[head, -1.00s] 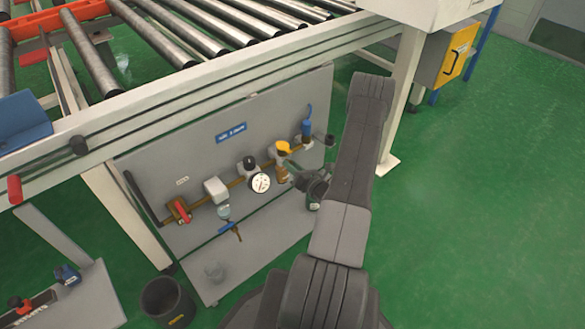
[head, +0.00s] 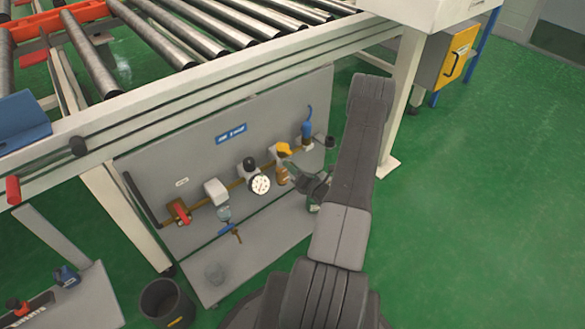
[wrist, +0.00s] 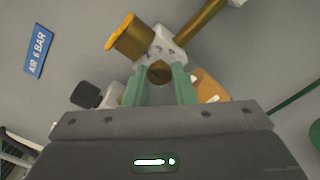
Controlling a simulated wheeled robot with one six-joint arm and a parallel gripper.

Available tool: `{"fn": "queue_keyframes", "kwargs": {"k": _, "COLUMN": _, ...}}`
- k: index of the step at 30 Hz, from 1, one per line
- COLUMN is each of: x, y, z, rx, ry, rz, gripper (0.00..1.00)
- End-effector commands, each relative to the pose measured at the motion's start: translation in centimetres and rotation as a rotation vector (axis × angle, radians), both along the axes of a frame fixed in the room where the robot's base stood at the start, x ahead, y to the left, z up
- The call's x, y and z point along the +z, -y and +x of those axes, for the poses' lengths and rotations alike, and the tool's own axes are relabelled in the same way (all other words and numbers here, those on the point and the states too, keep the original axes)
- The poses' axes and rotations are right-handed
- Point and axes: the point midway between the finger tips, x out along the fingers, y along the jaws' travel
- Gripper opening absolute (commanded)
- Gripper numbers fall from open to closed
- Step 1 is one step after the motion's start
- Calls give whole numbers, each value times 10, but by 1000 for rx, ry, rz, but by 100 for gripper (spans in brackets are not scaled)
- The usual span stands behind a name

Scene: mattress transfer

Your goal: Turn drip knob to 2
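The brass drip knob (wrist: 159,73) faces me in the wrist view, on the front of a pale fitting (wrist: 165,46) on the pipe. This fitting has a yellow part (wrist: 128,37) on one side and an amber bowl (wrist: 210,88) on the other. In the head view the yellow part (head: 283,149) and amber bowl (head: 282,175) show just left of my gripper. The two green fingers of my gripper (wrist: 159,80) flank the knob and appear closed against its sides. No number or scale on the knob is readable.
The grey panel (head: 200,160) also carries a round gauge (head: 260,184), a red-handled valve (head: 181,212) and a blue fitting (head: 306,128). A black bin (head: 163,303) stands below left. The roller conveyor (head: 190,45) runs above. Green floor (head: 480,220) is clear to the right.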

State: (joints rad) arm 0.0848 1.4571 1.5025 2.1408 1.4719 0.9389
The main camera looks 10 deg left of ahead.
Motion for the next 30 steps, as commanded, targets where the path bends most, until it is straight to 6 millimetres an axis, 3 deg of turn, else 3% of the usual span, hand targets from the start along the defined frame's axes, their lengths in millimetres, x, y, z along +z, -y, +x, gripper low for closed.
{"fn": "queue_keyframes", "kwargs": {"k": 1, "x": -1, "y": 0, "z": -1, "rx": 1, "ry": -2, "rz": -1, "gripper": 31}}
{"fn": "queue_keyframes", "kwargs": {"k": 3, "x": -1, "y": 0, "z": -1, "rx": 0, "ry": -2, "rz": -1, "gripper": 45}}
{"fn": "queue_keyframes", "kwargs": {"k": 14, "x": 0, "y": 3, "z": -2, "rx": -1, "ry": -1, "rz": -1, "gripper": 45}}
{"fn": "queue_keyframes", "kwargs": {"k": 20, "x": 1, "y": 27, "z": -20, "rx": -6, "ry": -5, "rz": 0, "gripper": 45}}
{"fn": "queue_keyframes", "kwargs": {"k": 30, "x": 1, "y": 83, "z": -63, "rx": -6, "ry": -2, "rz": 0, "gripper": 45}}
